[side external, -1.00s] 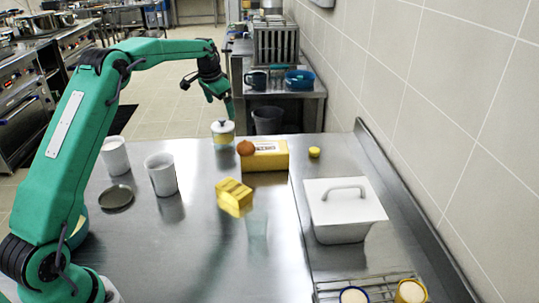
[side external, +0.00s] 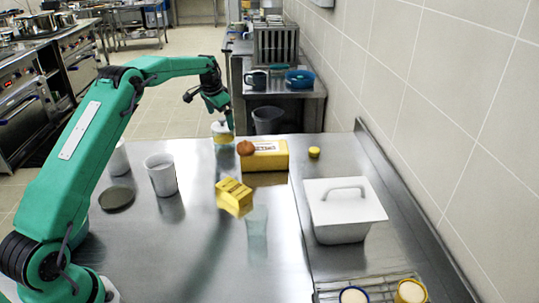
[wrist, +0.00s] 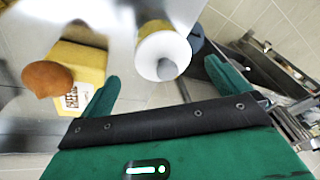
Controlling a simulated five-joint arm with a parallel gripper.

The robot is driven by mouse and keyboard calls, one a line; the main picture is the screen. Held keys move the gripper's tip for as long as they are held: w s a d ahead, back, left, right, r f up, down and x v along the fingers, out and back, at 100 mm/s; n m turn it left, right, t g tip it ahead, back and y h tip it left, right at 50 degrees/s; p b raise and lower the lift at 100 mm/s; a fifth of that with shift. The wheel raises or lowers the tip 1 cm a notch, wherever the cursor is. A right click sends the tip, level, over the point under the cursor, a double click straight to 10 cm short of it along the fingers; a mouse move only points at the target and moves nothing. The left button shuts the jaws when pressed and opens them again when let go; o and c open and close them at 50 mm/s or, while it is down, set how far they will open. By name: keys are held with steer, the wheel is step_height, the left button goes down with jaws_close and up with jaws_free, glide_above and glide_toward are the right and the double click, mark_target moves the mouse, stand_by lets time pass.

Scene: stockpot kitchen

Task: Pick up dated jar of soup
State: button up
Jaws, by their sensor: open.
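A small jar (side external: 221,137) with a white lid and a pale yellow body stands near the far edge of the steel counter. In the wrist view the jar (wrist: 155,27) shows its white lid and grey knob facing me, between and slightly beyond my fingertips. My gripper (side external: 222,117) is open and empty, right above the jar, its fingers pointing down. In the wrist view the green fingers of my gripper (wrist: 161,73) are spread on either side of the lid. I cannot read any date on the jar.
A yellow box (side external: 270,161) with a printed label is close beside the jar, with a round orange-brown item (side external: 245,148) at its end. A yellow block (side external: 234,197), clear glass (side external: 257,222), white cup (side external: 161,175) and lidded white container (side external: 342,220) stand nearer.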

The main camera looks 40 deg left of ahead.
mark_target(220, 120)
steer(key=shift+a+x, duration=0.1)
steer(key=shift+x, duration=1.2)
steer(key=shift+a+x, duration=0.15)
steer(key=shift+x, duration=1.2)
steer(key=shift+s, duration=0.15)
steer(key=shift+r, duration=0.15)
steer(key=c, duration=1.8)
steer(key=shift+o, duration=0.2)
steer(key=shift+r, duration=5)
